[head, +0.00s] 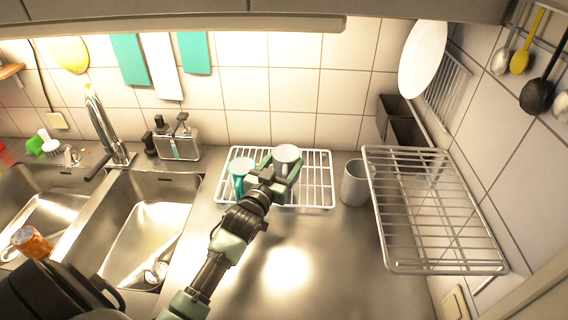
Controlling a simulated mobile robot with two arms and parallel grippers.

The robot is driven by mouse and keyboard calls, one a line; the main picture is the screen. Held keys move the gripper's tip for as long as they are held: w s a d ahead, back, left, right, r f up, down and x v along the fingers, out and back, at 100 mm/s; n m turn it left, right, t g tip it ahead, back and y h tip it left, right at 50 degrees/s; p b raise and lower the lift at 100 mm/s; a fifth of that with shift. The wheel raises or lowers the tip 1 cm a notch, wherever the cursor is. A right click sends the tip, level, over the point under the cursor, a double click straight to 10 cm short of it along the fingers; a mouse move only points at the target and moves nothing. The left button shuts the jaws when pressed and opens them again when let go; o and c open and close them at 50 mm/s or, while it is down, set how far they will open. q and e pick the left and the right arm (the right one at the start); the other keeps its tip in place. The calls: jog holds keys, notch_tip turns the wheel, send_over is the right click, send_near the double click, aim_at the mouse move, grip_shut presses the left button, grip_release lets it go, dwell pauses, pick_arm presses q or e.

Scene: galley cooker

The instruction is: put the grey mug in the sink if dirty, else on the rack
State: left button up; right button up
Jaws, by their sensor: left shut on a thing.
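My left gripper (278,170) is shut on a pale grey mug (287,152) at the white wire rack (322,188). The mug is upright; I cannot tell whether it touches the rack's wires. A teal mug (241,171) stands on the rack, just left of the gripper. Another grey mug (353,186) stands on the counter right of the rack. The steel sink (170,188) is at the left, with two basins. I see no clear dirt on the held mug, but its inside and lower part are mostly hidden. My right gripper is not in view.
An orange mug (32,241) is in the left basin; a small metallic item (155,271) lies in the right one. The tap (101,125) rises behind them. A raised metal wire shelf (432,210) juts out at the right. The front counter (330,260) is clear.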

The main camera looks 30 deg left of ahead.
pick_arm(q)
jog(key=shift+f, duration=0.35)
jog(key=shift+f+b, duration=0.3)
jog(key=shift+f, duration=0.15)
jog(key=shift+f, duration=0.15)
jog(key=o, duration=1.6)
jog(key=shift+o, duration=0.2)
